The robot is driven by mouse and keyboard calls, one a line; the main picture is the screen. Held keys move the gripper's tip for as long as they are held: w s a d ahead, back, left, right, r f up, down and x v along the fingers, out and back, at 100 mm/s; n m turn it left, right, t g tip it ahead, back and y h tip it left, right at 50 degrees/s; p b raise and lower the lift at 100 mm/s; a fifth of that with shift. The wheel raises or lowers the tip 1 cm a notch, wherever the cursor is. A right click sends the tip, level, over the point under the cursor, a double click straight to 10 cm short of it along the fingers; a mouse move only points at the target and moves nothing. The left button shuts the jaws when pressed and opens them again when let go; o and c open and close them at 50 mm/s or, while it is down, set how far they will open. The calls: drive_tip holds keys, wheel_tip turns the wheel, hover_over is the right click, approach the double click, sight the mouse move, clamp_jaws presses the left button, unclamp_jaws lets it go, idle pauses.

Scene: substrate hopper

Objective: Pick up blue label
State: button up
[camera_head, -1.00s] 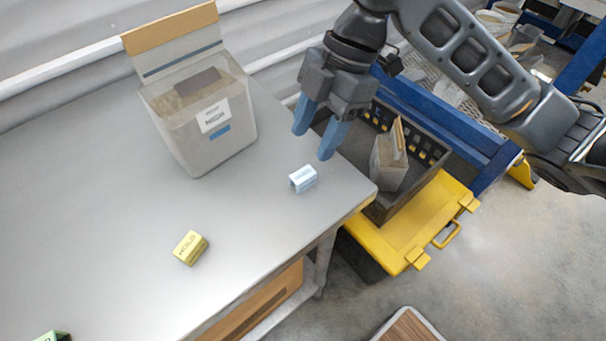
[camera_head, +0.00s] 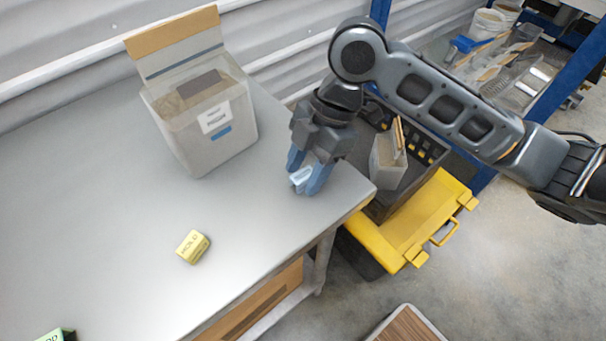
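The blue label (camera_head: 300,177) is a small pale-blue block near the right end of the grey table. My gripper (camera_head: 304,181) is down at it, with one blue finger on each side of the label. The fingers stand apart around it. I cannot tell whether they touch its sides or have closed on it. Part of the label is hidden by the fingers.
A clear hopper (camera_head: 205,130) with an open lid stands at the back of the table (camera_head: 110,205). A yellow label (camera_head: 192,247) lies toward the front, a green one (camera_head: 56,336) at bottom left. A yellow case (camera_head: 415,225) and a dark crate stand right.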

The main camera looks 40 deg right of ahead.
clamp_jaws()
drive_tip(key=shift+r, duration=0.1)
idle(0.3)
